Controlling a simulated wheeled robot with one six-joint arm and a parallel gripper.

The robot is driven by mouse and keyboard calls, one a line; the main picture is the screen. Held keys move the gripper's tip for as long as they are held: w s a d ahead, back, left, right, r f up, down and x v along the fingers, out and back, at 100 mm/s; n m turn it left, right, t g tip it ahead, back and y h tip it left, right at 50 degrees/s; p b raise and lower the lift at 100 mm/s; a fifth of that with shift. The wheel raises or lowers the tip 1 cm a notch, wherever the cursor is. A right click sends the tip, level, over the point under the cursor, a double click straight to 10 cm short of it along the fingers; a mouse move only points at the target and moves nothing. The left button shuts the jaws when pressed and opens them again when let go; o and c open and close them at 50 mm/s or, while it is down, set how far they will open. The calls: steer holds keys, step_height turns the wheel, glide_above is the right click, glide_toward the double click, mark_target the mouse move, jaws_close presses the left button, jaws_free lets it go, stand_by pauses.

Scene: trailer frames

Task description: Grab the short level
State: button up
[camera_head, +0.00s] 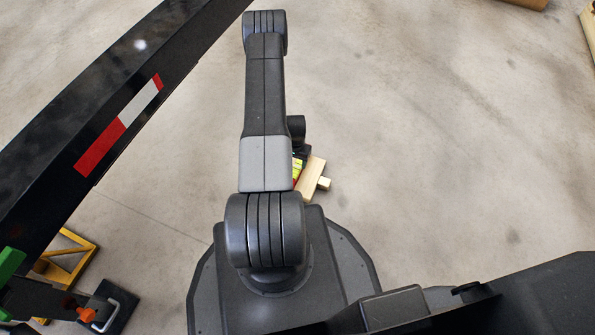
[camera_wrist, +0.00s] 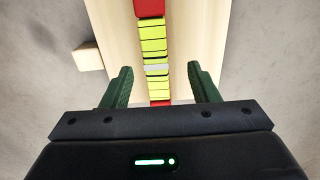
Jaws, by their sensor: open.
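The short level (camera_wrist: 154,48) is a narrow yellow-green bar with a pale middle band and red end pieces. In the wrist view it runs up the middle of the picture and seems to lie on or against a pale wooden piece. My gripper (camera_wrist: 159,69) is open, with one green finger on each side of the level and visible gaps to both. Whether the fingers reach down to its height I cannot tell. In the head view a small part of the level (camera_head: 297,168) shows beside my arm, which hides the rest and most of my gripper.
The pale wooden piece (camera_head: 311,179) has a small block sticking out (camera_wrist: 88,56). A black beam with red and white marking (camera_head: 118,122) slants across the left. A yellow frame (camera_head: 72,262) stands at lower left. The concrete floor at right is mostly clear.

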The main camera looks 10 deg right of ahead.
mark_target(298, 169)
steer(key=f+b, duration=0.1)
steer(key=f, duration=0.3)
steer(key=f+b, duration=0.1)
steer(key=f, duration=0.1)
steer(key=shift+d+b, duration=0.3)
steer(key=shift+d, duration=0.1)
jaws_close()
